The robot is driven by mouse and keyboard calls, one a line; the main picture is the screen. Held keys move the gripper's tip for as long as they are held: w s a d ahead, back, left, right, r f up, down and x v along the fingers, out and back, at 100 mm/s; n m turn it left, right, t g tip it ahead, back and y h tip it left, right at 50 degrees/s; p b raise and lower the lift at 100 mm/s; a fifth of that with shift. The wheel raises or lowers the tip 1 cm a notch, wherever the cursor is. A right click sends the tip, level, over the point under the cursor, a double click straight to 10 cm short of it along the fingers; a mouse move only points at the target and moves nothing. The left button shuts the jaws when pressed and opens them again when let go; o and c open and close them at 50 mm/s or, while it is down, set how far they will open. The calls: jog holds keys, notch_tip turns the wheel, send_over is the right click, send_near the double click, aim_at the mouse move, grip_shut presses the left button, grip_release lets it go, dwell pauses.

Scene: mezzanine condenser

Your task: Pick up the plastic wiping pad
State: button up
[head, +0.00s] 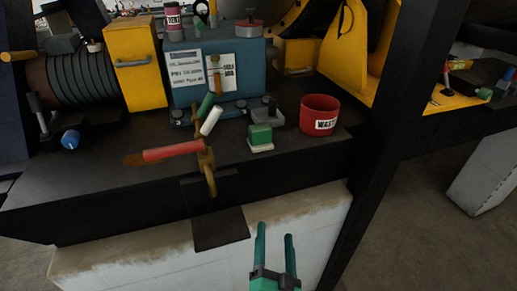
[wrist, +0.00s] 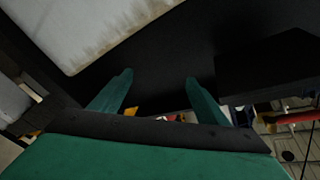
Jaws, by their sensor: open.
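A small green block with a white base (head: 260,137) stands on the dark bench top, left of the red bin; it looks like the plastic wiping pad, though I cannot be certain. My gripper (head: 275,232) is open and empty, in front of the bench and below its front edge, apart from the block. In the wrist view my gripper (wrist: 158,78) shows two green fingers spread apart with nothing between them. The pad cannot be made out in the wrist view.
A red waste bin (head: 318,116) stands right of the block. A red-handled valve (head: 174,151) and brass pipe are to the left. A blue-grey box (head: 240,75) stands behind. A dark flap (head: 218,229) hangs at the front edge. A dark post (head: 385,130) rises at the right.

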jog(key=w+d+r+m+t, duration=0.1)
jog(key=w+r, duration=0.5)
jog(key=r, duration=0.2)
jog(key=n+g+y, duration=0.5)
jog(key=n+g, duration=0.2)
jog(key=n, duration=0.6)
send_near(262, 139)
jog(key=x, duration=0.6)
jog(key=shift+w+a+f, duration=0.1)
jog(key=shift+a+f, duration=0.1)
jog(key=shift+f, duration=0.15)
jog(key=shift+r+x, duration=0.15)
jog(key=shift+x, duration=1.2)
jog(key=shift+r+x, duration=0.15)
jog(key=shift+x, duration=1.2)
jog(key=shift+w+d, duration=0.15)
jog(key=shift+d, duration=0.05)
jog(key=c, duration=1.2)
